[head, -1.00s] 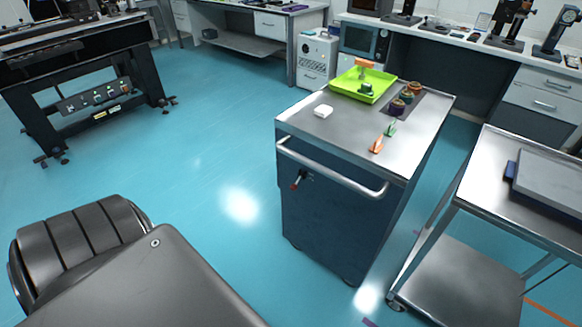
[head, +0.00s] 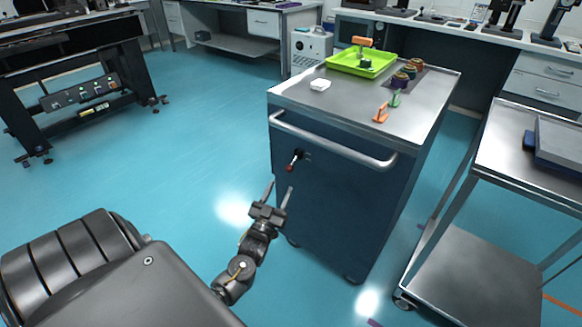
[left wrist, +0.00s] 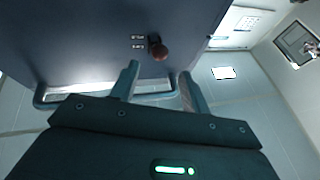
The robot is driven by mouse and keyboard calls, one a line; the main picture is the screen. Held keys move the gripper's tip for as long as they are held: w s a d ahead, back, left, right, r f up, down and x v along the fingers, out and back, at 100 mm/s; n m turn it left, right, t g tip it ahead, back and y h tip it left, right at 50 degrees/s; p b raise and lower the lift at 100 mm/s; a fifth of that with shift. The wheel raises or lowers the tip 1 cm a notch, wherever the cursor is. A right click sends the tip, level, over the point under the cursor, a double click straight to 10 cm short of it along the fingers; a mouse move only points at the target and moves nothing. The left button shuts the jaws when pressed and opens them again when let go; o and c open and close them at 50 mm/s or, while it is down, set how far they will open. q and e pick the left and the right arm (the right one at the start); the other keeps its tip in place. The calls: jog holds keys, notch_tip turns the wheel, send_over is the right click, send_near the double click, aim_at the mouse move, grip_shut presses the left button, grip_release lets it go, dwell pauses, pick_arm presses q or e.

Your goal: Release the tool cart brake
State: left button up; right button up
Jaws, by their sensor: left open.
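The tool cart (head: 335,205) is a dark blue cabinet with a steel top and a steel push handle (head: 330,142) across its near side. In the left wrist view the knob (left wrist: 159,52) shows just beyond my fingertips, beside small labels. My left gripper (head: 279,188) is open and empty, below and slightly left of the lever, apart from it. My right gripper is not in view.
On the cart top are a green tray (head: 361,63), a white block (head: 320,85), orange and green clips, and several spools. A second steel cart (head: 530,140) stands close on the right. The floor left of the tool cart is clear.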

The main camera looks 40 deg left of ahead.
aim_at(291, 165)
pick_arm(q)
jog(key=x, duration=0.9)
jog(key=shift+w, duration=0.25)
jog(key=shift+w+a+r, duration=0.1)
jog(key=shift+w+a, duration=0.05)
jog(key=shift+w, duration=0.3)
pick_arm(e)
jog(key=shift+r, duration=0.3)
pick_arm(q)
jog(key=c, duration=1)
